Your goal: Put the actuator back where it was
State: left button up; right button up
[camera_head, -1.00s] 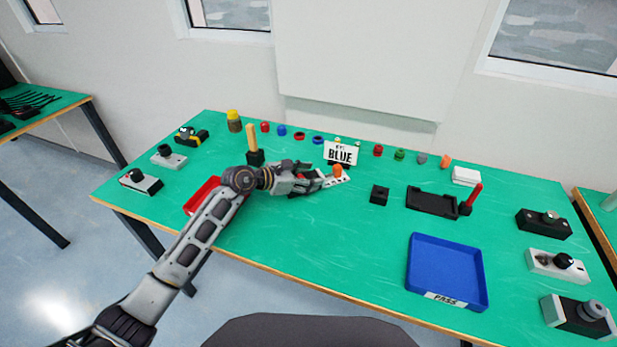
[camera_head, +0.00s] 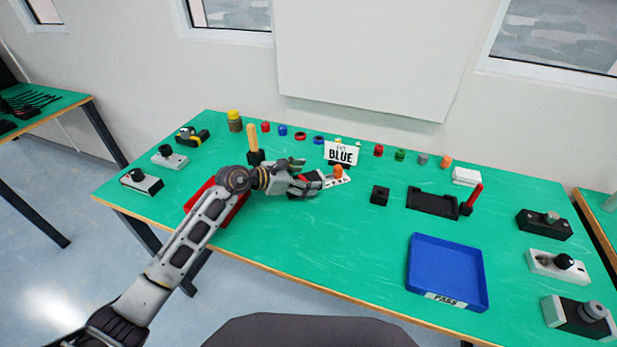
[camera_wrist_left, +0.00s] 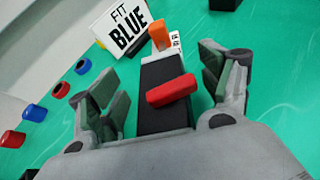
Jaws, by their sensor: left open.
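My left gripper (camera_head: 305,177) is open near the middle of the table, and its fingers (camera_wrist_left: 165,88) stand apart on either side of a black-and-white block in the wrist view. The orange piece also shows in the head view (camera_head: 338,171), by a white labelled plate (camera_head: 338,181). I cannot tell which part is the actuator. My right gripper is not in view.
A sign reading "FIT BLUE" (camera_head: 341,154) stands behind the block. Several small coloured caps line the back edge, including a blue one (camera_head: 283,130). A red tray (camera_head: 203,190) is partly behind my arm. A blue tray (camera_head: 415,275) marked PASS lies at the front right.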

pick_arm(q)
jog(key=shift+v, duration=5.25)
jog(key=shift+s, duration=0.1)
